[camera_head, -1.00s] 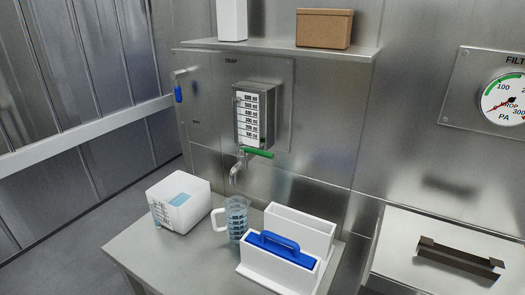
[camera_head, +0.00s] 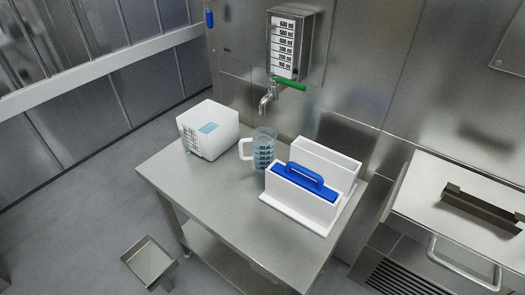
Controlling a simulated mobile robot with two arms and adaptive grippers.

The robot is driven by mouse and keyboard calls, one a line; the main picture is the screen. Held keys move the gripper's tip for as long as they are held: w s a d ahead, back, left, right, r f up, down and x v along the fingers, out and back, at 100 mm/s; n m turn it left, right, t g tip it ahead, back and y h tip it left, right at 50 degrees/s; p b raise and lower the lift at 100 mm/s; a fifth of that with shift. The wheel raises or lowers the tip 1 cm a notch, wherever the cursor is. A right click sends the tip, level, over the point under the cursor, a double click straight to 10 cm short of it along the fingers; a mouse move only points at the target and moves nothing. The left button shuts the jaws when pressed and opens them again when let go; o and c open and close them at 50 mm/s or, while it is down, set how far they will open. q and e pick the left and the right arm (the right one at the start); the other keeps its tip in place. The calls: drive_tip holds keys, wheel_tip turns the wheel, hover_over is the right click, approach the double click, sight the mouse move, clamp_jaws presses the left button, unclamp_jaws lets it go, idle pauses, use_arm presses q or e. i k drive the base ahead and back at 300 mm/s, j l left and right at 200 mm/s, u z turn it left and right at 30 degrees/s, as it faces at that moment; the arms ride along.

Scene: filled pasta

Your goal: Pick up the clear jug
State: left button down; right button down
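The clear jug (camera_head: 264,150) stands upright on the steel table (camera_head: 225,205), with graduation marks on its side and a white handle on its left. It stands between a white container on the left and a white caddy on the right, which sits close in front of its lower right side. A tap (camera_head: 268,97) with a green lever sticks out of the wall behind and above the jug. Neither of my grippers shows in the head view.
The white container (camera_head: 222,122) has a bluish patch on top. The white caddy (camera_head: 302,212) holds a blue-handled block (camera_head: 300,181). A metal tray (camera_head: 150,262) is low by the table's left. The table's front left is bare.

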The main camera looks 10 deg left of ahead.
sight(264, 139)
drive_tip(key=k+l+u, duration=0.1)
drive_tip(key=u, duration=1.4)
drive_tip(key=z, duration=1.25)
drive_tip(key=l+z, duration=0.25)
drive_tip(key=k+l+z, duration=0.1)
drive_tip(key=l+z, duration=0.15)
drive_tip(key=l, duration=0.1)
